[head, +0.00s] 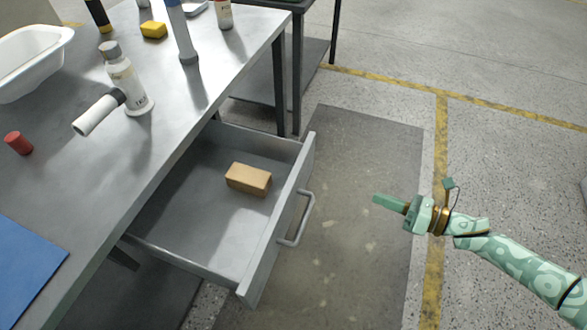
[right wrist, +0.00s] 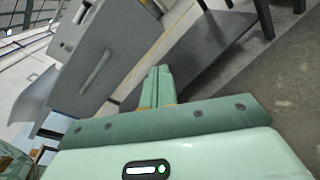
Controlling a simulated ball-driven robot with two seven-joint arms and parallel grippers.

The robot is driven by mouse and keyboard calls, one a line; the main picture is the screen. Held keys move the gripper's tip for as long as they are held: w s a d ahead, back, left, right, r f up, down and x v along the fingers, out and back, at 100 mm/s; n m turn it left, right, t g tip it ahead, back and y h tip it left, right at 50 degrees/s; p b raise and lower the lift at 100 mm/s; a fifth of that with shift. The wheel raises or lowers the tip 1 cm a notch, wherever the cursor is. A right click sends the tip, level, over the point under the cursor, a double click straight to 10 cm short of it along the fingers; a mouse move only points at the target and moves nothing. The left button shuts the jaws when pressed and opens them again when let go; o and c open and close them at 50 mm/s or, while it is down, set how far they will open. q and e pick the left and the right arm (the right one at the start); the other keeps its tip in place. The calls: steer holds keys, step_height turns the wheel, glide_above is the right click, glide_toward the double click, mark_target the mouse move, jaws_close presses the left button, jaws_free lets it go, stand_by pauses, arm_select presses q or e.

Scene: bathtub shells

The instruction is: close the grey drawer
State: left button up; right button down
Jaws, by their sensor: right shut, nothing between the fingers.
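The grey drawer (head: 190,235) stands pulled out from under the grey table in the head view. A tan block (head: 248,179) lies inside it. The drawer's bar handle (head: 298,220) is on its front panel, facing right. My right gripper (head: 378,200) is shut and empty, to the right of the handle and apart from it, fingers pointing left. In the right wrist view the shut fingers (right wrist: 157,75) show in the middle, and the drawer front (right wrist: 122,45) with its handle (right wrist: 97,70) is at the upper left. My left gripper is not in view.
The grey table (head: 165,150) holds a white tub (head: 35,62), a white bottle (head: 128,82), a red cylinder (head: 18,143), a yellow block (head: 154,30) and a blue sheet (head: 25,265). The floor between drawer and gripper is clear. A dark shelf unit (head: 290,70) stands behind.

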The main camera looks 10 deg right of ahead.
steer(key=s+a+r+n+g+y, duration=0.1)
steer(key=a+r+n+y, duration=0.25)
steer(key=n, duration=0.35)
steer(key=n+b, duration=0.2)
glide_toward(303, 178)
steer(key=shift+g, duration=0.3)
steer(key=x, duration=0.5)
steer(key=shift+w+a, duration=0.25)
steer(key=shift+w+a+r, duration=0.1)
steer(key=shift+w+a, duration=0.25)
steer(key=shift+a, duration=0.15)
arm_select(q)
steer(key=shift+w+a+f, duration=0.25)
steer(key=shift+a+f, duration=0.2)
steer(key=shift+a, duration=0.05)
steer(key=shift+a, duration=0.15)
